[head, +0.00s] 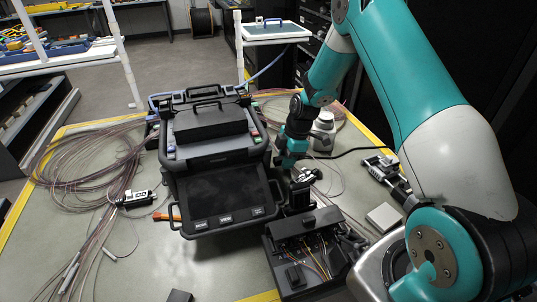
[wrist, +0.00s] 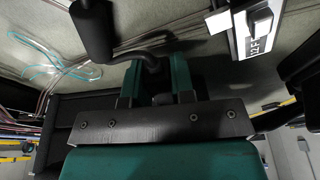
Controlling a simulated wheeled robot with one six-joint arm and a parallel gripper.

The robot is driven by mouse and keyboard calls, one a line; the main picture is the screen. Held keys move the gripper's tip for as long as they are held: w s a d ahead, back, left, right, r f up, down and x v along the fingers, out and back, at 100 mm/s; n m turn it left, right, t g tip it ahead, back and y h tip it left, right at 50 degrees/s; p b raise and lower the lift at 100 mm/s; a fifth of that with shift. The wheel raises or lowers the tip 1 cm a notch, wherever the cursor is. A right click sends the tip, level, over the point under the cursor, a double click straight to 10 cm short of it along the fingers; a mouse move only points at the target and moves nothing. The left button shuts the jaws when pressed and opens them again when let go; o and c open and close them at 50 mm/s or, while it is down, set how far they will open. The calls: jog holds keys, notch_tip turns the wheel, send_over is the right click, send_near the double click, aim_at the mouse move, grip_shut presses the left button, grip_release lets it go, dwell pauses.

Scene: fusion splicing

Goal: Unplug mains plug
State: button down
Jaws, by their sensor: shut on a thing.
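My gripper (head: 288,160) reaches down beside the right side of the black fusion splicer (head: 222,190). In the wrist view its two teal fingers (wrist: 157,82) are shut on a small dark piece, which I take to be the mains plug (wrist: 152,68). A black cable curves up from between the fingers. The plug is mostly hidden by the fingers and by the dark plate in front of them. In the head view the arm hides it. I cannot tell whether it still sits in a socket. A black cord (head: 355,152) runs right from near the gripper.
A black open box with coloured wires (head: 308,255) stands in front of the gripper. A tool with a grey body (head: 378,168) and a pale block (head: 384,217) lie to the right. Coiled fibre (head: 85,155) covers the left of the mat. A white round object (head: 323,127) stands behind the gripper.

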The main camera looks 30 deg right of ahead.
jog(key=shift+f+b, duration=0.4)
jog(key=shift+f, duration=0.15)
jog(key=c, duration=0.9)
grip_release()
jog(key=b+v, duration=0.1)
jog(key=v, duration=1.6)
jog(key=shift+r, duration=0.25)
jog(key=s+a+r+m, duration=0.1)
jog(key=s+a+r, duration=0.25)
jog(key=a, duration=0.25)
jog(key=s+a+r+m+p, duration=0.1)
jog(key=s+a+r+m, duration=0.1)
jog(key=s+a+r, duration=0.3)
jog(key=s+a+r+m, duration=0.1)
jog(key=s+a, duration=0.2)
jog(key=a, duration=0.3)
jog(key=s+a+r+m, duration=0.1)
jog(key=s+a, duration=0.1)
jog(key=s, duration=0.3)
jog(key=s+a+m+y, duration=0.1)
jog(key=s+a+m, duration=0.1)
jog(key=s, duration=0.4)
jog(key=s+a+r+m+p, duration=0.1)
jog(key=s+a, duration=0.3)
jog(key=s, duration=0.1)
jog(key=shift+s+r+m+g, duration=0.2)
jog(key=shift+r+m+g, duration=0.1)
jog(key=shift+r, duration=0.05)
